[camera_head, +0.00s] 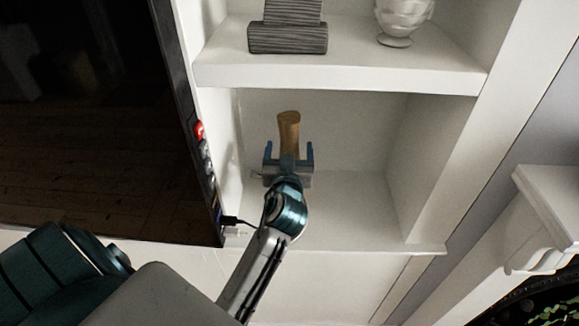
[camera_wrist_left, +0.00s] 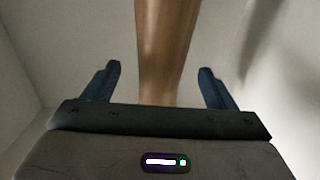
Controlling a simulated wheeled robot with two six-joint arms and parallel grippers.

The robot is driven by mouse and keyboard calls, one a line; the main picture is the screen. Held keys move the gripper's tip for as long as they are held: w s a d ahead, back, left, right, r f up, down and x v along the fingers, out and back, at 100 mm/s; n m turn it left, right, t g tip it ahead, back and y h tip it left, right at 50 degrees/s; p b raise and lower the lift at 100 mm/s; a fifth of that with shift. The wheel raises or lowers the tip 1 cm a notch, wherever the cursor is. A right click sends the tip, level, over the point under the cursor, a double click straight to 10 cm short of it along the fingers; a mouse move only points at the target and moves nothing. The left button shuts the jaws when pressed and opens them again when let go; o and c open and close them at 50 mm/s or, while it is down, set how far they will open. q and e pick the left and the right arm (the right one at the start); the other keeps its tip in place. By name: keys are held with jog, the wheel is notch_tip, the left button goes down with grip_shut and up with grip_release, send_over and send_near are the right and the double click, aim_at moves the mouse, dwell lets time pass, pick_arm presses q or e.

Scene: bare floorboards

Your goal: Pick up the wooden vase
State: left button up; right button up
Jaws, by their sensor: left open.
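The wooden vase (camera_head: 289,130) is light brown and slim, and stands inside a white shelf compartment. Its lower part is hidden behind my left gripper (camera_head: 289,152) in the head view. My left gripper is open, its blue fingers to either side of the vase. In the left wrist view the vase (camera_wrist_left: 166,50) rises between the two blue fingertips of the gripper (camera_wrist_left: 158,78), with a gap visible on both sides. My right gripper is not in view.
A large dark screen (camera_head: 90,120) stands at left. The compartment right of the vase is clear.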

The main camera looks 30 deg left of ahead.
pick_arm(q)
jog(key=p+x, duration=0.3)
jog(key=shift+w+a+r, duration=0.25)
jog(key=shift+w+r, duration=0.05)
jog(key=shift+w+a+f, duration=0.25)
jog(key=shift+w+f, duration=0.05)
jog(key=shift+w, duration=0.05)
jog(key=shift+s+d+r, duration=0.1)
jog(key=c, duration=0.8)
grip_shut()
